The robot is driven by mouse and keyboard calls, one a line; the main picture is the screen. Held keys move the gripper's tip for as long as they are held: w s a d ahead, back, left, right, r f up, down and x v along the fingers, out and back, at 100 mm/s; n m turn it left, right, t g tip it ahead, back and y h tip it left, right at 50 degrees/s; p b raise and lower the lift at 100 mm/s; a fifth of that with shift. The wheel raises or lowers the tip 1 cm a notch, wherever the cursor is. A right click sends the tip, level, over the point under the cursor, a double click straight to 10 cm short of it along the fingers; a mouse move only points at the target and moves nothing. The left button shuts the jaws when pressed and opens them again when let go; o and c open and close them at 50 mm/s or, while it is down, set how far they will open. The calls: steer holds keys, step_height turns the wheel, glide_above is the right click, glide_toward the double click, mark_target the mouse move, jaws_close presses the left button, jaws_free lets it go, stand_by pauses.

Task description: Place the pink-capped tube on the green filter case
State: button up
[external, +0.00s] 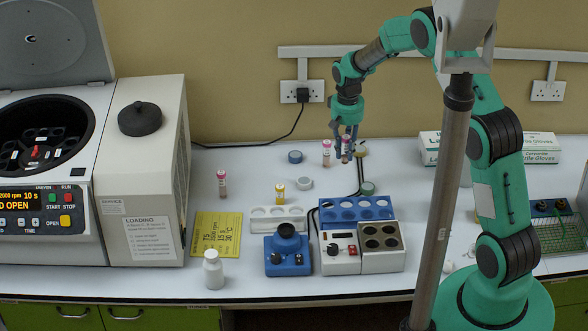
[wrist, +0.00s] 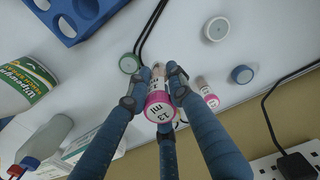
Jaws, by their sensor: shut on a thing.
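My gripper (external: 346,142) is shut on a pink-capped tube (external: 345,155) at the back of the bench. In the wrist view, my gripper (wrist: 160,80) has its fingers around this tube (wrist: 160,108), its pink cap facing the camera. Whether the tube's lower end touches the bench is unclear. The green filter case (external: 367,188) is a small round disc in front of the gripper; it also shows in the wrist view (wrist: 129,63), with nothing on it. A second pink-capped tube (external: 326,152) stands just left of the gripper. A third pink-capped tube (external: 221,182) stands farther left.
A blue case (external: 295,156), a white case (external: 304,183) and a yellow case (external: 360,148) lie nearby. A black cable passes close to the green case. A blue rack (external: 357,209) stands in front of it. Glove boxes (external: 540,147) stand right.

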steer(key=r, duration=0.2)
glide_above(368, 186)
steer(key=shift+f+b, duration=0.1)
steer(key=shift+b, duration=0.25)
steer(key=shift+f, duration=3.15)
steer(key=shift+f, duration=0.1)
steer(key=shift+f, duration=1.75)
steer(key=shift+f, duration=0.2)
steer(key=o, duration=0.9)
steer(key=shift+r, duration=0.15)
